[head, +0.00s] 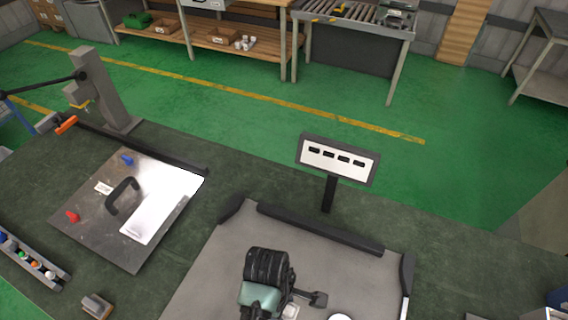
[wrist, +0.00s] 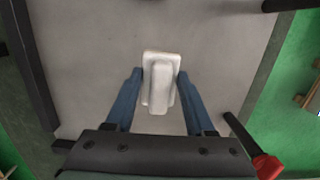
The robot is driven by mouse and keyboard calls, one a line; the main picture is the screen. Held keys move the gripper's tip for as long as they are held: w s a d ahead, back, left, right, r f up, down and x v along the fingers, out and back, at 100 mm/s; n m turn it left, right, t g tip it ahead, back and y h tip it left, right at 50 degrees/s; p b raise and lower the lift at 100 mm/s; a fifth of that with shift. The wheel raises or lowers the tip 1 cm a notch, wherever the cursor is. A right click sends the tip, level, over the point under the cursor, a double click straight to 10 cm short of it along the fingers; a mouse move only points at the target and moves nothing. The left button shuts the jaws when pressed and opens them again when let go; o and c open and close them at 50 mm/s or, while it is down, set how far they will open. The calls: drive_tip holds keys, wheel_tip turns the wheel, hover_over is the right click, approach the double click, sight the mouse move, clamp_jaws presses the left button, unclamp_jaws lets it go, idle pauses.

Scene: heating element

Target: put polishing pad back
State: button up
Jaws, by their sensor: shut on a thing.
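A white block with a raised ridge, seemingly the polishing pad (wrist: 160,68), sits between the two blue fingers of my gripper (wrist: 160,88) in the wrist view. The fingers are shut on its sides. A light grey tray surface (wrist: 90,50) lies behind the pad. I cannot tell whether the pad touches it. In the head view my arm reaches over the grey tray (head: 205,285) at the bottom middle. A bit of the white pad (head: 291,311) shows beside my wrist there. My fingertips are mostly hidden in that view.
Left of the tray lies a metal plate (head: 85,215) with a black handle. A small block (head: 97,305) and a rack of coloured parts (head: 32,260) are at lower left. A panel on a post (head: 338,160) stands behind the tray's dark raised edge (head: 320,230).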

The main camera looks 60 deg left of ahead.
sight(283, 316)
wheel_tip(283, 316, down, 9)
idle(0.5)
drive_tip(key=shift+f, duration=0.15)
drive_tip(key=o, duration=1.3)
drive_tip(key=r, duration=0.8)
drive_tip(key=a+r, duration=0.1)
drive_tip(key=r, duration=0.3)
drive_tip(key=shift+s+a+r, duration=0.1)
drive_tip(key=shift+s+r, duration=0.05)
drive_tip(key=shift+s, duration=0.25)
